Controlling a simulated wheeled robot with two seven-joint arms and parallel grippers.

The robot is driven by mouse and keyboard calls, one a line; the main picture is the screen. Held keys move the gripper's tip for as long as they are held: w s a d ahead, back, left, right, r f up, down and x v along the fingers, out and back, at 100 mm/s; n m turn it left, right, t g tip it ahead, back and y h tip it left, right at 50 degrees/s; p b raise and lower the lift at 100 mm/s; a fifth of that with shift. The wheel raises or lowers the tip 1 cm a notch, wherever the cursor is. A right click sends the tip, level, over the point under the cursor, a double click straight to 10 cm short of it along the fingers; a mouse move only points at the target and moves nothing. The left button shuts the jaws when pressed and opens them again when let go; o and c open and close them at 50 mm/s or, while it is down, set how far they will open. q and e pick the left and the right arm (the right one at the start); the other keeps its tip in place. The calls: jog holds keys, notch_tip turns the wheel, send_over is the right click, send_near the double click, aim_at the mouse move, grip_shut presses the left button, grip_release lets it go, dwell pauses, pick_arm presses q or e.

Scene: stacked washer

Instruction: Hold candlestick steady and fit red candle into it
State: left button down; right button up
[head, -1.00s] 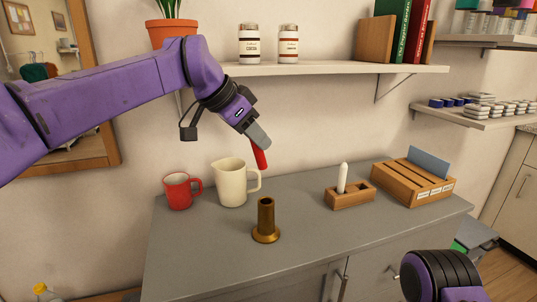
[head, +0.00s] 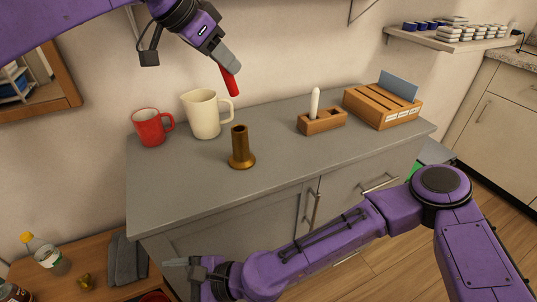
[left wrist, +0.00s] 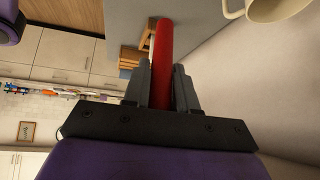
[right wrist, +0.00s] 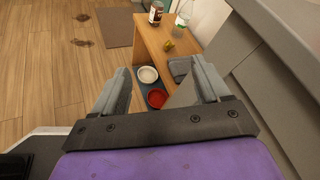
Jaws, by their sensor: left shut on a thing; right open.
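The brass candlestick (head: 240,150) stands upright on the grey counter, its socket at the top. The red candle (head: 231,84) is held by my left gripper (head: 228,66), which is shut on it. The candle hangs tilted above the counter, behind and above the candlestick and apart from it. The left wrist view shows the red candle (left wrist: 163,60) between the two fingers. My right gripper (head: 182,264) is low in front of the counter's left front, below its top. In the right wrist view its fingers (right wrist: 160,90) are spread with nothing between them.
A red mug (head: 149,128) and a cream pitcher (head: 203,114) stand left of the candlestick. A wooden holder with a white candle (head: 315,103) and a slotted wooden box (head: 383,105) stand to the right. A low wooden table (right wrist: 165,45) is below the right gripper.

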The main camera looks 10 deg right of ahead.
jog(key=w+d+r+m+t+y, duration=0.2)
jog(key=w+d+r+t, duration=0.1)
jog(key=w+r, duration=0.5)
jog(key=w+d+r+m+t+y, duration=0.1)
jog(key=w+d+r+m+t, duration=0.15)
jog(key=w+r, duration=0.6)
pick_arm(q)
jog(key=shift+d, duration=0.15)
pick_arm(e)
jog(key=m+t+h, duration=0.6)
jog(key=m+t, duration=0.1)
jog(key=m, duration=0.2)
send_near(235, 133)
jog(key=shift+w+d+f+g, duration=0.25)
jog(key=shift+w+d+f, duration=0.3)
jog(key=shift+w+f, duration=0.35)
pick_arm(q)
jog(key=shift+s, duration=0.1)
pick_arm(e)
jog(key=shift+w, duration=0.25)
jog(key=x, duration=1.1)
jog(key=shift+w+a, duration=0.25)
jog(key=shift+a, duration=0.05)
